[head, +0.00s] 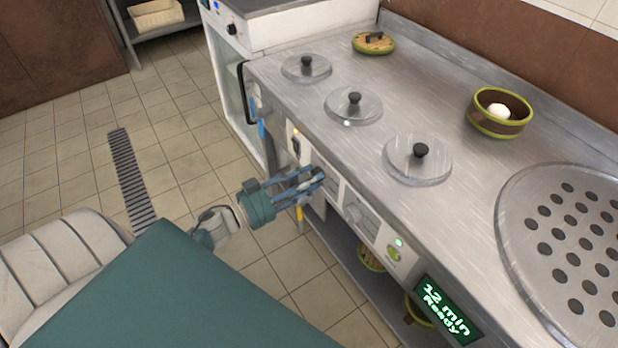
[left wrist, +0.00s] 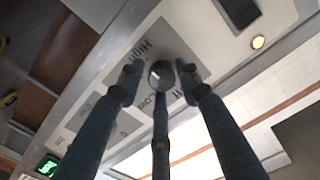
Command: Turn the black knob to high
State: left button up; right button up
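A dark round knob (left wrist: 160,72) sits on the pale control panel (left wrist: 150,25) in the left wrist view, with the printed words HIGH and LOW beside it. My left gripper (left wrist: 158,80) has its fingertips spread around this knob; a gap shows between the left finger and the knob, and contact at the other fingers is unclear. In the head view my left gripper (head: 318,176) is at the stove's front panel and hides the knob. My right gripper is not in view.
A silver knob (head: 358,213), a green button (head: 394,254) and a display (head: 447,311) reading "12 min Ready" are further along the front. Lidded wells (head: 418,168), a bowl (head: 500,112) and a perforated plate (head: 565,250) are on top.

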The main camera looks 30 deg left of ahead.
pick_arm(q)
jog(key=shift+o, duration=0.6)
jog(key=v, duration=1.2)
